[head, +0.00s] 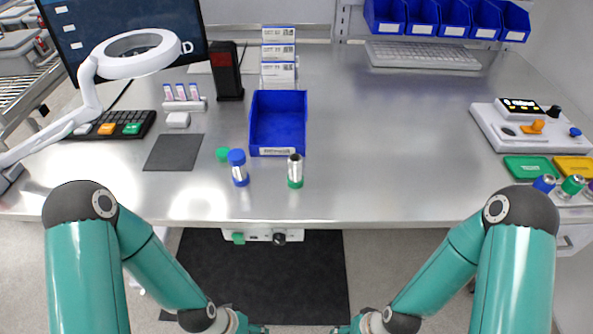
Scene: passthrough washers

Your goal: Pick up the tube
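A separate green round piece, like a cap (222,154), lies just behind and left of the blue-capped tube.
A blue bin (278,118) stands right behind the tubes. A dark square pad (174,152), a tube rack (184,100) and a lamp (135,54) are at left. A control box (527,128) and several coloured items are at right. The table's right-centre is clear.

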